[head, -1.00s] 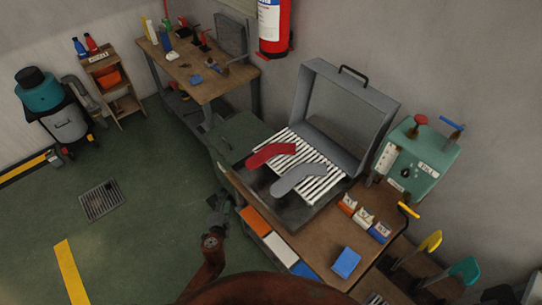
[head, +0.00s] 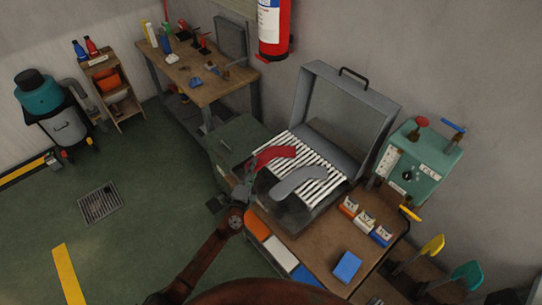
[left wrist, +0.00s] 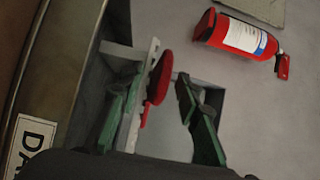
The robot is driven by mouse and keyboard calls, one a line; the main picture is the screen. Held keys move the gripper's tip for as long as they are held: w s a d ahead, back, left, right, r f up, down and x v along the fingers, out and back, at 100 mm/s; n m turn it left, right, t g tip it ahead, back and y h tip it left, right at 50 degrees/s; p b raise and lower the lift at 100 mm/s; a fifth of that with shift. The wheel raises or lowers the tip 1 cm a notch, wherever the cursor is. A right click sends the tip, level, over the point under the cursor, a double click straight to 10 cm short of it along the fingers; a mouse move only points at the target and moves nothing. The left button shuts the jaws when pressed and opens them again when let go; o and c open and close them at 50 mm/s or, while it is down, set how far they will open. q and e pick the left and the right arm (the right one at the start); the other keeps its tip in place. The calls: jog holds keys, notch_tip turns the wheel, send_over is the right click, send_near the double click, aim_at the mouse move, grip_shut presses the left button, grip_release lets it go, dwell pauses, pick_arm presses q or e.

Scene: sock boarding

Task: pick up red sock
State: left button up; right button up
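The red sock (head: 277,155) lies on the white slatted rack in the open grey case, beside a grey sock (head: 299,181). My left gripper (head: 250,172) is at the near-left end of the red sock in the head view. In the left wrist view my left gripper (left wrist: 155,78) is open, with its two green fingers apart. The red sock (left wrist: 157,83) shows edge-on between them, closer to the left finger. I cannot tell whether a finger touches it. My right gripper is not in view.
The case's raised grey lid (head: 347,110) stands behind the rack. A teal machine (head: 425,160) stands to the right. Small bins (head: 365,222) and a blue block (head: 347,266) sit on the workbench (head: 320,247). A fire extinguisher (head: 274,28) hangs on the wall.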

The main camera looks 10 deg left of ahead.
pick_arm(q)
jog(key=shift+w, duration=0.7)
jog(key=shift+c, duration=0.3)
grip_shut()
jog(key=shift+r, duration=0.1)
